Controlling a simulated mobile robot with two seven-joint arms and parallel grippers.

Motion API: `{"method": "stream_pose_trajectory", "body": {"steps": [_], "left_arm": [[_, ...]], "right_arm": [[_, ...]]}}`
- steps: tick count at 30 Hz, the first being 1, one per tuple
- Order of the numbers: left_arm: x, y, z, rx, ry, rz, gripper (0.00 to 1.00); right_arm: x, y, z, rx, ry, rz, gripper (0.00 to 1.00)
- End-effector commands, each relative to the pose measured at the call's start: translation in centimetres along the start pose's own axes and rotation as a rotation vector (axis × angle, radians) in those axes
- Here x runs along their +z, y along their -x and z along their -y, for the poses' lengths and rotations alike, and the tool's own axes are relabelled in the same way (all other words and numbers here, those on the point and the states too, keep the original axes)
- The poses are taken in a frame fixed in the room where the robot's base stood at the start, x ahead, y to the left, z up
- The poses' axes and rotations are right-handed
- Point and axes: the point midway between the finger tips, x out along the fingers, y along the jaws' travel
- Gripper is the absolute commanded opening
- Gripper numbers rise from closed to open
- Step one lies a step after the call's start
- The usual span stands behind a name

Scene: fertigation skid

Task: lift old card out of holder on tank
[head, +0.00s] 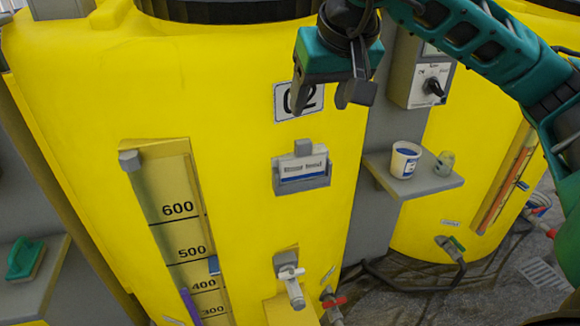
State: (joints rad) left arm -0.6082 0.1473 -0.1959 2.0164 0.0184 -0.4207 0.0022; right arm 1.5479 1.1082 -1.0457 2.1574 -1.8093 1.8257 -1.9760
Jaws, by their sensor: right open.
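The old card (302,167) is white with dark print and a blue band. It sits in the grey card holder (301,185) on the front of the yellow tank (240,110), below the 02 plate (292,109). A small grey block (303,147) shows at the card's top edge. My right gripper (327,97) is open and empty, above the card in the picture and partly covering the 02 plate. It is apart from the card. My left gripper is not in view.
A grey shelf (418,184) at the right holds a white cup (404,160) and a small greenish jar (444,163). A switch box (420,80) is above it. Valves (290,285) stick out below the holder. A level scale (178,225) is left of it.

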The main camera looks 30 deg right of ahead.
Motion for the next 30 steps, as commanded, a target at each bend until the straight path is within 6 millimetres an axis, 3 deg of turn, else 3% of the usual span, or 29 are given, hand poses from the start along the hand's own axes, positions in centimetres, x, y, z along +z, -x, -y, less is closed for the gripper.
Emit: {"method": "stream_pose_trajectory", "body": {"steps": [9,17,25,30], "left_arm": [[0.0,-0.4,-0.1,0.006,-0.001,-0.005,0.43],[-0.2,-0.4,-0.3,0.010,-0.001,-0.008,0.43],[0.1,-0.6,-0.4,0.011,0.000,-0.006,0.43],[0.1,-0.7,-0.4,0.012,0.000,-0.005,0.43]], "right_arm": [[0.1,-5.6,-0.1,0.004,0.000,0.004,0.64],[0.0,-7.8,0.0,0.001,0.000,0.002,0.64],[-0.3,-11.7,-0.1,0.001,-0.001,0.004,0.64],[-0.3,-12.7,-0.1,0.000,0.000,0.002,0.64]]}}
